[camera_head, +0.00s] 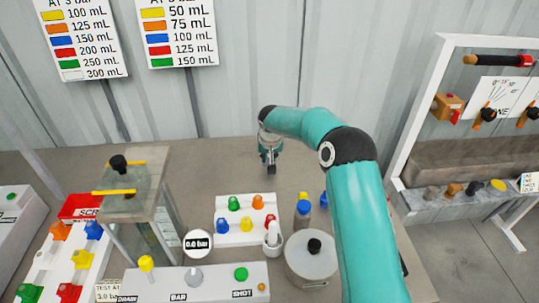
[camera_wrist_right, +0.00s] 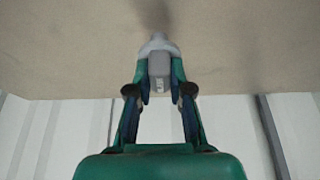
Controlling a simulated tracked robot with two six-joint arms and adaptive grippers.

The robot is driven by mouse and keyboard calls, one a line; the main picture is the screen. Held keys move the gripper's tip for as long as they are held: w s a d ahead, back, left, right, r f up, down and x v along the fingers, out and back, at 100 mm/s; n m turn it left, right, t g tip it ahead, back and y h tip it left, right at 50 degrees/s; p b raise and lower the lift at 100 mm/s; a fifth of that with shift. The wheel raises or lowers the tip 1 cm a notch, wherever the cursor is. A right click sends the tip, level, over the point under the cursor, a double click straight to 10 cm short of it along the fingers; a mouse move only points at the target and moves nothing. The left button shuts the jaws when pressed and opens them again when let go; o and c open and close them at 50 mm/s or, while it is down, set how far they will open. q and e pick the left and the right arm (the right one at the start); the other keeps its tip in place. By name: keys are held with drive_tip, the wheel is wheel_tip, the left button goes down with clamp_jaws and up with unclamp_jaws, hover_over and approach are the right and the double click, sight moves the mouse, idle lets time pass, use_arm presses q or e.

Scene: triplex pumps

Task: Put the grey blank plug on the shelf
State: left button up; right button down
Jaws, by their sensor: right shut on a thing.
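My right gripper (camera_head: 270,164) is over the back part of the bench, reached from the right by my teal arm. In the right wrist view its fingers (camera_wrist_right: 159,88) are closed on a small grey plug (camera_wrist_right: 159,62) with a rounded, lighter end. In the head view the plug is too small to make out clearly. A grey shelf (camera_head: 420,202) on the white rack at the right carries several small caps or plugs. I cannot tell whether the held plug touches the bench. My left gripper is not in view.
A white tray (camera_head: 224,238) with coloured plugs stands mid-bench, near bottles (camera_head: 302,215) and a round grey pot (camera_head: 311,266). A glass-sided stand (camera_head: 140,205) is at the left. A control box (camera_head: 210,281) lies in front. The bench (camera_head: 200,165) is clear around my right gripper.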

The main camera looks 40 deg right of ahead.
drive_tip(key=shift+f, duration=0.15)
drive_tip(key=c, duration=1.1)
unclamp_jaws()
drive_tip(key=shift+o, duration=0.2)
drive_tip(key=shift+r, duration=0.2)
